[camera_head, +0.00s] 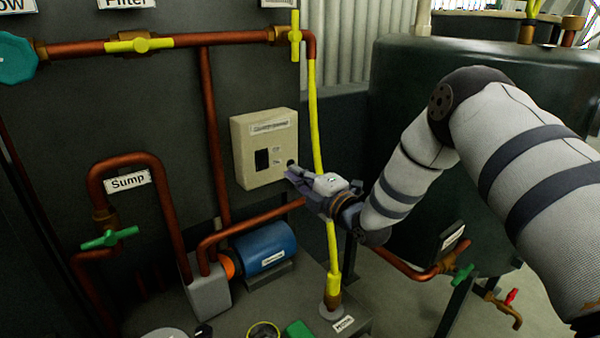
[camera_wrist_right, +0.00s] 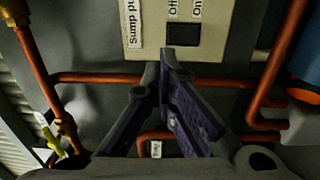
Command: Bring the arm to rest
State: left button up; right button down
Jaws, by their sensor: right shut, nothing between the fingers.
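My right arm (camera_head: 400,170) comes in from the right in the head view. Its gripper (camera_head: 290,172) is shut and empty, with the fingertips close to the lower right of a beige control box (camera_head: 242,150). In the right wrist view the gripper's fingers (camera_wrist_right: 164,56) meet just below the box (camera_wrist_right: 150,40). I cannot tell whether the fingertips touch the box. My left gripper is not in view.
A yellow pipe (camera_head: 314,120) runs upright right beside the gripper. A blue motor (camera_head: 264,246) sits below, with copper pipes (camera_head: 212,130) around it. A large dark green tank (camera_head: 400,80) stands behind my right arm.

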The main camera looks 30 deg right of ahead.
jog(key=shift+f, duration=0.15)
jog(key=s+a+f+m+g, duration=0.2)
jog(key=s+f+m+g, duration=0.1)
jog(key=s+f, duration=0.45)
jog(key=s+a+f+m+g+h, duration=0.1)
jog(key=s+a+f+m+g, duration=0.25)
jog(key=s+f, duration=0.4)
jog(key=s+a+f+m+g, duration=0.1)
jog(key=s+f+m+g, duration=0.3)
jog(key=f, duration=0.6)
jog(key=s+f+m+g, duration=0.1)
jog(key=s+m+g, duration=0.2)
jog(key=s, duration=0.8)
jog(key=s+a+f+m+g+h, duration=0.1)
jog(key=s+f+m+g, duration=0.1)
jog(key=s, duration=1)
jog(key=s+f+m+g, duration=0.1)
jog(key=s+m+g, duration=0.4)
jog(key=s, duration=0.7)
jog(key=shift+a+f+h, duration=0.15)
jog(key=shift+a+h, duration=0.05)
jog(key=shift+h, duration=0.1)
jog(key=shift+w, duration=0.1)
